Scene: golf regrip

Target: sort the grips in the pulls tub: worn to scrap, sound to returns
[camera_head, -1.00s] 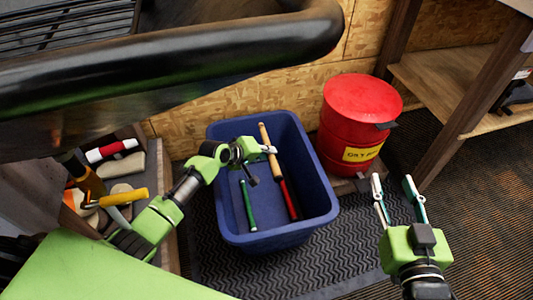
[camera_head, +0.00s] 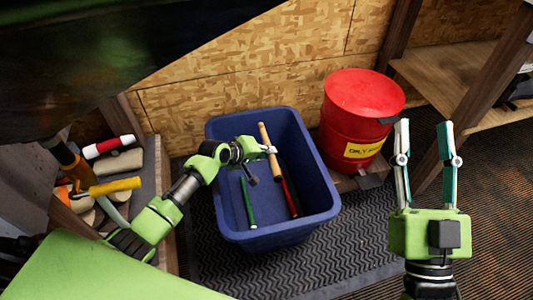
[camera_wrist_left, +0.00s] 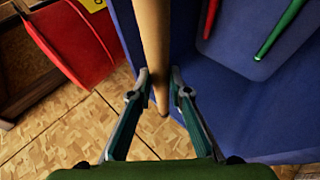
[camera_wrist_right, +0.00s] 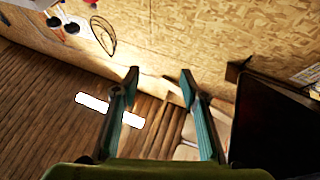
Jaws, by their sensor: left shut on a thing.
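A blue tub (camera_head: 322,208) stands on the floor mat. A green grip (camera_head: 249,205) and a red grip (camera_head: 290,198) lie inside it; both also show in the left wrist view, green (camera_wrist_left: 280,30) and red (camera_wrist_left: 211,18). My left gripper (camera_head: 270,149) is over the tub, shut on a long tan grip (camera_head: 264,136). In the left wrist view the tan grip (camera_wrist_left: 152,40) passes between the fingers, its end near the tub wall. My right gripper (camera_head: 424,124) is open and empty, raised right of the tub. Wear on the grips is too small to tell.
A red lidded can (camera_head: 345,118) with a yellow label stands right of the tub, close to it. A wooden shelf (camera_head: 450,65) is at the right. A hammer (camera_head: 115,187) and other items lie at the left. A large dark shape (camera_head: 120,50) covers the upper left.

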